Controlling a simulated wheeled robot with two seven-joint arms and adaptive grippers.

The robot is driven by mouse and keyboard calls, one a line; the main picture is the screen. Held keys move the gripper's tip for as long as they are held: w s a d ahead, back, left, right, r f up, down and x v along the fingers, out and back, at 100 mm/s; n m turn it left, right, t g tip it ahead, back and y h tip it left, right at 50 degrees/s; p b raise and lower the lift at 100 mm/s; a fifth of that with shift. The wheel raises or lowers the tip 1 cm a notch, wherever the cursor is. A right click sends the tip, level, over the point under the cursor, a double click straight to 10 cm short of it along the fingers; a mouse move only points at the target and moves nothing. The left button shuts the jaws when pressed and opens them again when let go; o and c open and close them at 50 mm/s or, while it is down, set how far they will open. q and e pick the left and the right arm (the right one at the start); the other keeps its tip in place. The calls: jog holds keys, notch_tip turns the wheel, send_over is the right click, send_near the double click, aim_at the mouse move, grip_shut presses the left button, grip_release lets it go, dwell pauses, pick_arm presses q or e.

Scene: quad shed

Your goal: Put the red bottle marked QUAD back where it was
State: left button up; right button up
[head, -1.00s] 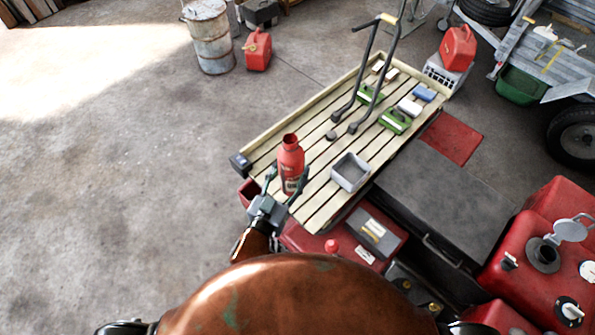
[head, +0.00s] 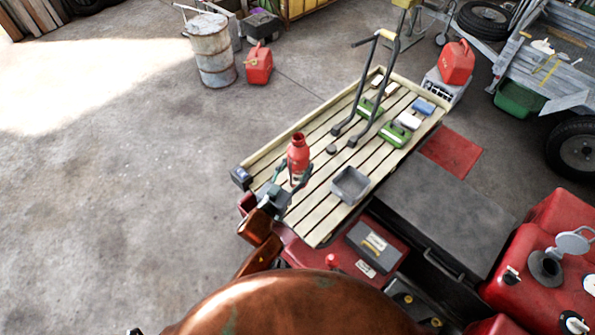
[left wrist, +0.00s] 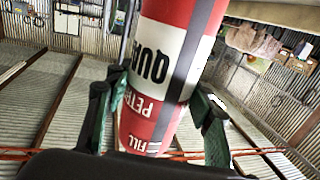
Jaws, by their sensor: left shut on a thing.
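The red bottle marked QUAD (head: 299,150) is upright over the near left part of the slatted wooden deck (head: 330,213). My left gripper (head: 287,180) is shut around its lower body. The left wrist view shows the bottle (left wrist: 165,70) close up, red with a white band, a dark stripe and upside-down QUAD lettering, between the two fingers (left wrist: 155,110). The bottle's base is hidden by the gripper in the head view, so I cannot tell whether it touches the slats. My right gripper is not in view.
A grey open tray (head: 350,186) lies right of the bottle. A small dark box (head: 241,177) sits at the deck's left corner. A red tank (head: 545,255) stands at the right.

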aim_at(297, 170)
pick_arm(q)
jog(key=shift+w+a+f, duration=0.1)
jog(key=shift+w+f, duration=0.3)
jog(key=shift+f, duration=1.65)
jog(key=shift+f, duration=0.1)
jog(key=o, duration=1.3)
jog(key=shift+f, duration=0.1)
jog(key=shift+r, duration=0.25)
jog(key=v, duration=1.2)
